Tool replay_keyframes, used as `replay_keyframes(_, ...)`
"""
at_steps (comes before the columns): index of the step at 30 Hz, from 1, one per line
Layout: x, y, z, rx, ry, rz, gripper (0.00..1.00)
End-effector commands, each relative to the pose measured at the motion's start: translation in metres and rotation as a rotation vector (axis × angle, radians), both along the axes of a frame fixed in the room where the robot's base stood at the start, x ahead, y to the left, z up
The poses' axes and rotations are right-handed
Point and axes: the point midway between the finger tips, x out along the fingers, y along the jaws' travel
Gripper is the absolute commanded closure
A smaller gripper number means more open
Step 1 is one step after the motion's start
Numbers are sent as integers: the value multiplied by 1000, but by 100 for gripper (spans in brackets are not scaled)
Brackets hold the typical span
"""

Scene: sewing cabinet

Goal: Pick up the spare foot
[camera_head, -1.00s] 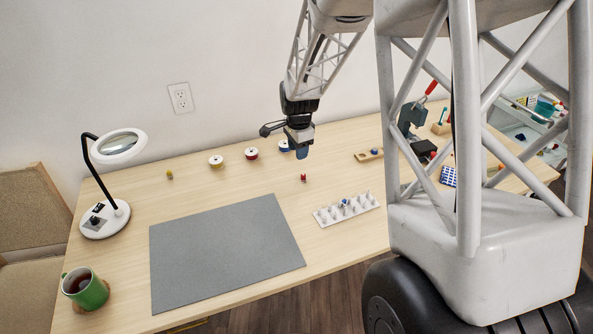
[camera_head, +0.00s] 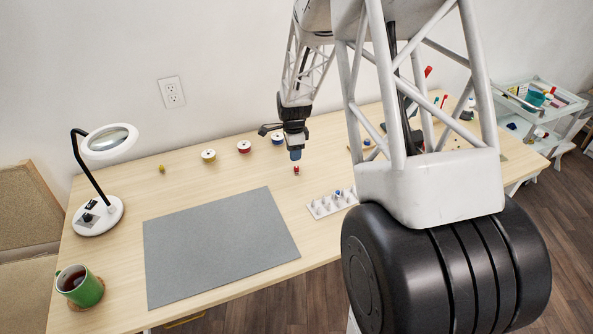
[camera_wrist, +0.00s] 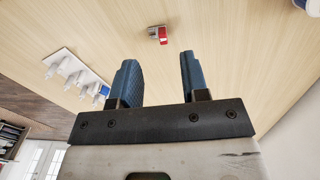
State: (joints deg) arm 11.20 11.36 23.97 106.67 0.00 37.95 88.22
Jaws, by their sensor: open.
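A small red piece with a grey metal part, which looks like the spare foot (camera_head: 296,170), lies on the wooden table. In the wrist view the spare foot (camera_wrist: 163,35) is beyond the fingertips, roughly in line with the gap between them. My gripper (camera_head: 296,154) points down above the table, just above and behind the red piece in the head view. In the wrist view its two blue fingers (camera_wrist: 158,62) are apart with nothing between them. The gripper does not touch the piece.
A white rack (camera_head: 322,211) with several pegs and a blue item stands to the right of the red piece. Yellow, red and blue spools (camera_head: 244,147) line the back. A grey mat (camera_head: 215,245) lies left. Table around the red piece is clear.

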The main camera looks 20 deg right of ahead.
Motion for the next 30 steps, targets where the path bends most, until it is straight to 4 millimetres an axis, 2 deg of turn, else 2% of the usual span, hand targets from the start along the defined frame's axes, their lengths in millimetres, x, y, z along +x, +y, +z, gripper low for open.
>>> replay_keyframes(7, 0, 0, -20, 0, 3, 0, 58)
replay_keyframes(22, 0, 0, -26, 0, 1, 1, 58)
replay_keyframes(30, 2, -2, -50, 0, 3, 1, 58)
